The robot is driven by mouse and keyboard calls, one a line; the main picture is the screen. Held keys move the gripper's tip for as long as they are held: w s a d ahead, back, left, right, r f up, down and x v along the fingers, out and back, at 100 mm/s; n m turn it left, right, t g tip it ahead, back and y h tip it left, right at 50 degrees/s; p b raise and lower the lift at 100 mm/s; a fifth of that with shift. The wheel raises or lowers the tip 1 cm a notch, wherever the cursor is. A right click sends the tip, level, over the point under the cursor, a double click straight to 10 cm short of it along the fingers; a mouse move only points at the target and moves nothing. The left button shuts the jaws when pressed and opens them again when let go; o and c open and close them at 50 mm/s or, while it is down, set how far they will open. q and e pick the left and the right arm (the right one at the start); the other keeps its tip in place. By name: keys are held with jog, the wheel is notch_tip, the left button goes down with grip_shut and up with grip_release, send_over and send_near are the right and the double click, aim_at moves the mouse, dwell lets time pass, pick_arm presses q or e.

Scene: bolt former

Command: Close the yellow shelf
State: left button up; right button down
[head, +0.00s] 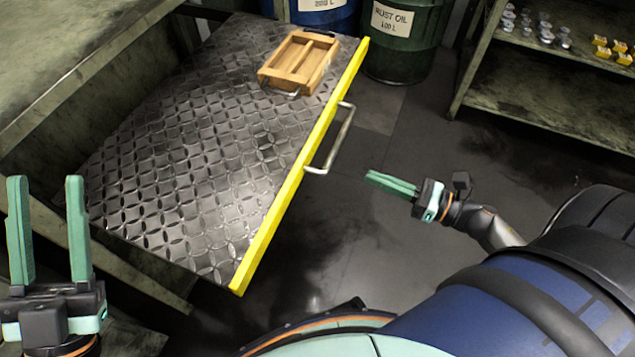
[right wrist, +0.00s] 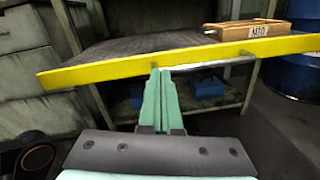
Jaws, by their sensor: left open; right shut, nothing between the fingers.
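The yellow shelf is a pulled-out metal plate (head: 190,150) with a yellow front edge (head: 290,185) and a grey bar handle (head: 333,140). It sticks out from the workbench. My right gripper (head: 370,178) is shut and empty, to the right of the handle and apart from it in the head view. In the right wrist view its closed fingers (right wrist: 160,80) point toward the yellow edge (right wrist: 190,57); whether they touch it cannot be told there. My left gripper (head: 46,185) is open and empty at the lower left, left of the plate.
A wooden crate (head: 285,62) lies on the plate's far end. A green oil barrel (head: 405,45) and a blue barrel (head: 318,12) stand behind. A rack (head: 550,75) with small parts stands at the upper right. The floor between plate and rack is clear.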

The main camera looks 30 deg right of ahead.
jog(key=f+n+g+y, duration=0.1)
jog(key=f+n, duration=0.1)
jog(key=n, duration=0.1)
pick_arm(q)
jog(key=s+h+b, duration=0.1)
jog(key=s+m+h+b, duration=0.1)
jog(key=shift+d+f+m+h, duration=0.15)
jog(key=shift+m+h, duration=0.15)
pick_arm(e)
send_near(304, 163)
jog(key=x, duration=0.6)
jog(key=shift+w+a+r, duration=0.15)
jog(key=shift+w+a, duration=0.1)
jog(key=shift+w, duration=0.05)
jog(key=shift+a, duration=0.1)
